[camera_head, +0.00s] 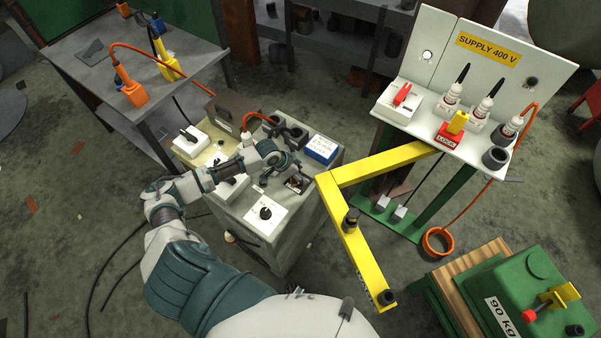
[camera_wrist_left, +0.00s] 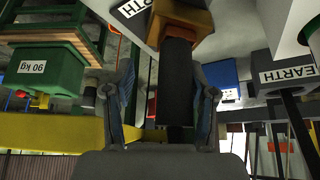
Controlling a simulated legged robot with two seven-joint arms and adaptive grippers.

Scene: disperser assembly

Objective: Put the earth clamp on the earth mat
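My left gripper (camera_head: 286,163) is over the top of the grey cabinet (camera_head: 295,225). In the left wrist view, its two fingers stand apart (camera_wrist_left: 165,105). A black cylinder (camera_wrist_left: 177,85) under an orange-brown part (camera_wrist_left: 187,38) shows between them, with gaps on both sides; I see no contact. I cannot tell whether this is the earth clamp. White labels reading EARTH (camera_wrist_left: 288,74) show on parts nearby. No earth mat can be told for certain; a brown plate (camera_head: 233,106) stands at the cabinet's back edge. My right gripper is out of view.
A yellow angled bar (camera_head: 350,230) runs right of the cabinet. The SUPPLY 400 V panel (camera_head: 487,47) stands at upper right. A green 90 kg block (camera_head: 510,295) is at lower right. A side table (camera_head: 75,75) holds orange and yellow devices. Bare floor shows at left.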

